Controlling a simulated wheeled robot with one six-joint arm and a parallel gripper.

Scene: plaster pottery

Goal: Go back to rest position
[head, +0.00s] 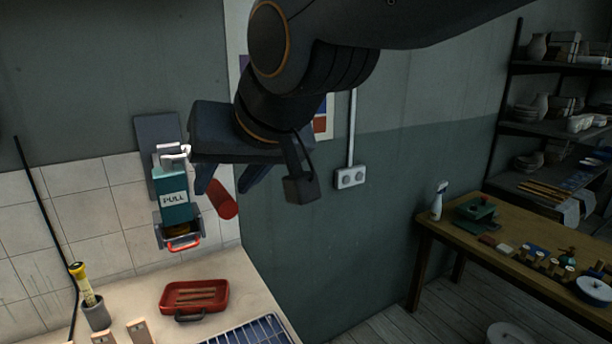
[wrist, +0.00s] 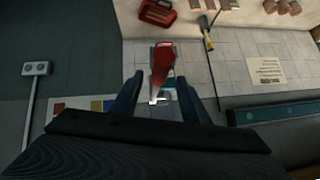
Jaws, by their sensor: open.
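My gripper (head: 223,187) is raised in front of the tiled wall, its dark blue fingers apart. It also shows in the wrist view (wrist: 158,84), with a gap between the fingers. A red rounded handle-like piece (head: 224,205) shows by the fingertips; in the wrist view the red piece (wrist: 163,62) lies in line with the gap. I cannot tell whether it touches a finger. A teal wall box marked PULL (head: 174,196) is left of my gripper in the head view. My gripper hides part of the wall behind it.
A red tray (head: 194,314) sits on the pale counter (head: 150,303) below, near a yellow-topped tool in a grey holder (head: 95,312). A wall socket (head: 349,177) is right of my gripper.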

